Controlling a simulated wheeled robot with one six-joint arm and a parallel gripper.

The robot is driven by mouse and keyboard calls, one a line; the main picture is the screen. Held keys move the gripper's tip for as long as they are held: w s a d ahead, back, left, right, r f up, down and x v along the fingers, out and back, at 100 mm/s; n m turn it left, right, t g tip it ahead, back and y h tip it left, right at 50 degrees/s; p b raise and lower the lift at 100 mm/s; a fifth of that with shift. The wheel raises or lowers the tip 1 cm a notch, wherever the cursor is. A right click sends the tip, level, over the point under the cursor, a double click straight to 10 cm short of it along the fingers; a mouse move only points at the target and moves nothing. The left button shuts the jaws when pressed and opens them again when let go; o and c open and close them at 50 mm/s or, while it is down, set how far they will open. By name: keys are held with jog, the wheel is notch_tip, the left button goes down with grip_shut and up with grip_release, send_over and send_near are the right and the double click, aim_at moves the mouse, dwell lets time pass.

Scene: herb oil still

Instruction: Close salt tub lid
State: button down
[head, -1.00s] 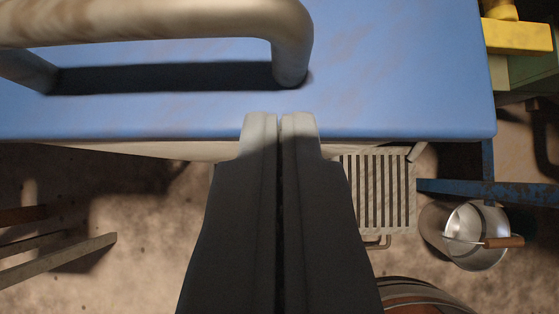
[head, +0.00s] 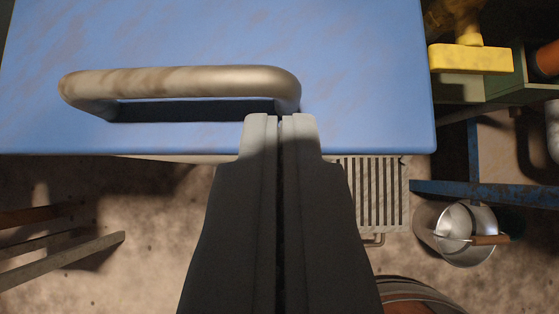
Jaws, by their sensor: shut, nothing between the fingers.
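The blue lid (head: 350,90) fills the upper middle of the head view, with faint rusty smears on its face. A worn metal bar handle (head: 190,80) runs along the lid near its front edge, left of centre. My gripper (head: 280,122) is shut and empty. Its fingertips overlap the lid's front edge in the picture, just below the right end of the handle; I cannot tell whether they touch it. The tub body beneath is mostly hidden; only a thin pale strip shows under the lid's edge.
A slatted grate (head: 372,195) lies below the lid to the right. A metal bucket with a wooden grip (head: 466,234) stands beyond it, near a blue frame bar (head: 500,191). A yellow object (head: 470,58) is at top right. Wooden bars (head: 60,258) are at lower left.

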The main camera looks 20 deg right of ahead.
jog(key=s+a+f, duration=0.3)
jog(key=s, duration=0.6)
jog(key=shift+a, duration=0.35)
